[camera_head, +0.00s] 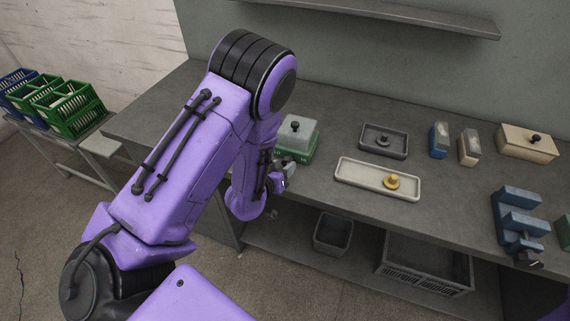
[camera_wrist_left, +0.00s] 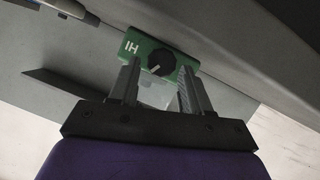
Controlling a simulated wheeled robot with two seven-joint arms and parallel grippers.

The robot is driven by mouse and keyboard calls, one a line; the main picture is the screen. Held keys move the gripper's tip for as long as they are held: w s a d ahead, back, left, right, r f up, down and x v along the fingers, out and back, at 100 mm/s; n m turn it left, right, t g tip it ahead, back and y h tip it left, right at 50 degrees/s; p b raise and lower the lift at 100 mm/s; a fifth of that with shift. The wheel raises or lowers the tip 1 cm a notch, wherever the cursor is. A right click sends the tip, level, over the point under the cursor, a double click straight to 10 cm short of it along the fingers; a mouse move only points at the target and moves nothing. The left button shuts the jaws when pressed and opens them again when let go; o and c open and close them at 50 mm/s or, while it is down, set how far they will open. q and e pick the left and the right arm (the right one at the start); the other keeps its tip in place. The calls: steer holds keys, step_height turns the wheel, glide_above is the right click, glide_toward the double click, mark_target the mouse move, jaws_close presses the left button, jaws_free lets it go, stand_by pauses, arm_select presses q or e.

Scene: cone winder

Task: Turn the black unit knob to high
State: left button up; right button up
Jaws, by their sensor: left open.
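A green unit (camera_head: 297,150) with a pale lid and a small black top knob stands on the bench, left of the trays. In the left wrist view, the green unit (camera_wrist_left: 183,58) shows a round black knob (camera_wrist_left: 161,62) on its face, with a white HI mark beside it. A light pointer line shows on the knob; its exact setting is hard to read. My left gripper (camera_head: 284,178) is open in front of the unit. In the left wrist view, the left gripper's fingers (camera_wrist_left: 159,68) stand on either side of the knob; contact cannot be told. My right gripper is not in view.
A grey tray (camera_head: 366,148) and a cream tray (camera_head: 350,180) with a brass knob-like piece lie right of the unit. Blue and tan blocks, a tan box (camera_head: 527,145) and a blue fixture (camera_head: 507,212) stand farther right. Bins sit on the lower shelf; crates stand left.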

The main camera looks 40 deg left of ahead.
arm_select(q)
steer(key=shift+x, duration=0.85)
steer(key=shift+w+a+f, duration=0.15)
steer(key=shift+f, duration=0.05)
steer(key=c, duration=0.8)
steer(key=shift+o, duration=0.2)
steer(key=shift+m+g+y, duration=0.3)
steer(key=shift+m+y, duration=0.4)
steer(key=shift+m, duration=0.3)
steer(key=shift+d+m+y, duration=0.3)
steer(key=shift+m+y, duration=0.4)
steer(key=shift+m, duration=0.3)
